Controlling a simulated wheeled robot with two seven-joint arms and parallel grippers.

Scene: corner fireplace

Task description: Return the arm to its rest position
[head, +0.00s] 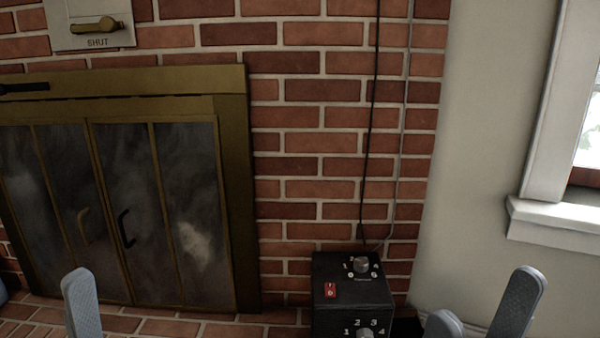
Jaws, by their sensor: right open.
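My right gripper (484,305) shows at the bottom right of the head view as two grey fingertips spread apart. It is open, with nothing visible between the fingers. It appears in front of the pale wall, to the right of the black control box. One grey fingertip of my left gripper (82,302) shows at the bottom left, in front of the fireplace doors. Its other finger is not clearly visible, so its opening cannot be judged. The rest of both arms is out of the picture.
A brass-framed fireplace with glass doors (185,215) fills the left. A lever plate marked SHUT (90,22) is above it. The black control box (350,290) with dials and a red switch (330,290) stands by the brick wall. A window sill (555,222) juts out at right.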

